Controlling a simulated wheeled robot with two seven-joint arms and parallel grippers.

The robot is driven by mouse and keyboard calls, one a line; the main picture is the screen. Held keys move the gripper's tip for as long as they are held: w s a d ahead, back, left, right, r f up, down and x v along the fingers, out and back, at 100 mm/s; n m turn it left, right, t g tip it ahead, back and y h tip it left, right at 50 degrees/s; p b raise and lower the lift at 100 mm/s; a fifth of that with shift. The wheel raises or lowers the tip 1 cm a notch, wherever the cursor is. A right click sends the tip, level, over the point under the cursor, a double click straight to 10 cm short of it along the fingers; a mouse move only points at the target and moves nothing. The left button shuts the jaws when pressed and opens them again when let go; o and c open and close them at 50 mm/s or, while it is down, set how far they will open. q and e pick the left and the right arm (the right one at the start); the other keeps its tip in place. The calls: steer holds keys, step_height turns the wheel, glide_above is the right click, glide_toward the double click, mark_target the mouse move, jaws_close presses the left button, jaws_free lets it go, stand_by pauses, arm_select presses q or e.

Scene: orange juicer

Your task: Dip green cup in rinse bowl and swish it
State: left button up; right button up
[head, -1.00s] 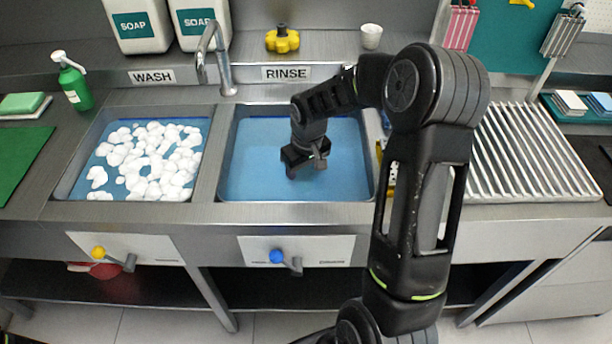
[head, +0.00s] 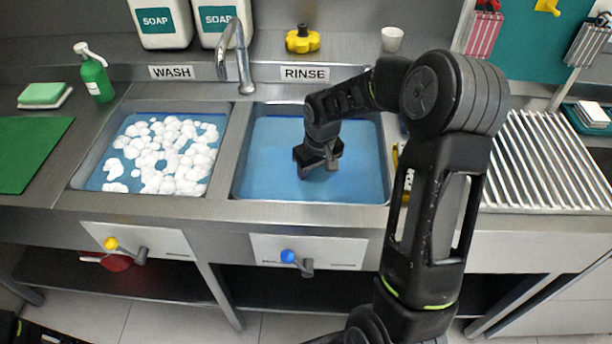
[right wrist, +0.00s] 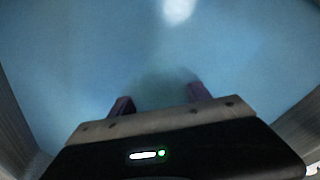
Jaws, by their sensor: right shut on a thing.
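The rinse bowl is the right-hand sink basin (head: 310,205), filled with blue water, under the RINSE label. My right gripper (head: 316,165) reaches down into the middle of it, with its fingers at or under the water. In the right wrist view, the purplish fingers of the right gripper (right wrist: 160,98) stand apart, with a murky dark-green shape between them, taken as the green cup (right wrist: 164,84). The cup is blurred, its outline and tilt cannot be told, and the head view hides it. My left gripper is not in view.
The wash basin (head: 78,175) with white foam lies to the left. A faucet (head: 240,55) stands behind, between the basins. A ribbed drying rack (head: 550,160) is at right. A white cup (head: 391,39) and yellow knob-like object (head: 302,39) sit on the back ledge.

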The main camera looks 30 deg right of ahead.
steer(key=shift+s+d, duration=0.55)
steer(key=shift+d, duration=0.15)
step_height(320, 180, up, 16)
steer(key=p, duration=1.1)
